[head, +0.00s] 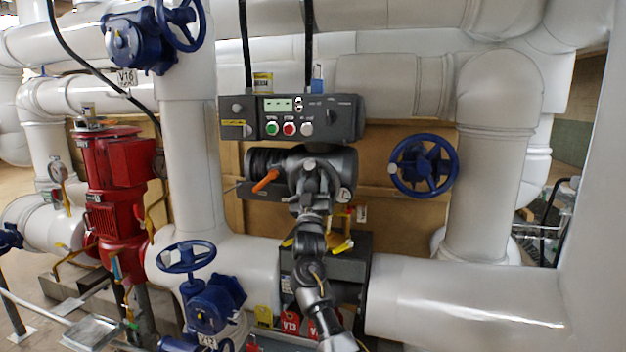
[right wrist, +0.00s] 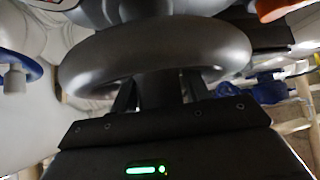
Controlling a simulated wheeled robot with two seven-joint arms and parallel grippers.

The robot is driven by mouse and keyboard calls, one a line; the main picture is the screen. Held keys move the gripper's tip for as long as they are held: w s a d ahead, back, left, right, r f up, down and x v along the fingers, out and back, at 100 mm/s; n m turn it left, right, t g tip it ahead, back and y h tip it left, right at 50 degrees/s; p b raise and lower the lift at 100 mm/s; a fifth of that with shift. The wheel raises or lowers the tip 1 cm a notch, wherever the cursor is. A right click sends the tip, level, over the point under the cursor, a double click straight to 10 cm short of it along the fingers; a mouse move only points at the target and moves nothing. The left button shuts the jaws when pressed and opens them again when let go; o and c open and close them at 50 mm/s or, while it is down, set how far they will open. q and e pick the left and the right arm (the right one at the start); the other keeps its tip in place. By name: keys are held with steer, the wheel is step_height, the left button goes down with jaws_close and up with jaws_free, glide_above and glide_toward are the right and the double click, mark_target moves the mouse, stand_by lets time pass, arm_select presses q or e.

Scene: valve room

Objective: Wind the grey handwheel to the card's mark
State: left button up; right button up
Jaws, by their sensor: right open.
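The grey handwheel (right wrist: 155,55) fills the upper middle of the right wrist view as a thick, smooth ring. In the head view it is small, on the dark grey valve unit (head: 262,160), and partly hidden by my right gripper (head: 311,214). In the right wrist view my right gripper (right wrist: 158,95) is open, with its dark fingers apart at the wheel's near rim. The fingertips are hidden by the rim, and I cannot tell whether they touch it. I cannot make out a marked card for certain. My left gripper is not in view.
A control box (head: 345,117) with buttons and a small screen is above the unit. An orange lever (head: 266,180) sticks out left. A blue handwheel (head: 424,166) is to the right, another (head: 187,256) at lower left. A red pump (head: 113,190) and thick white pipes surround them.

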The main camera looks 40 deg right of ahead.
steer(key=c, duration=1)
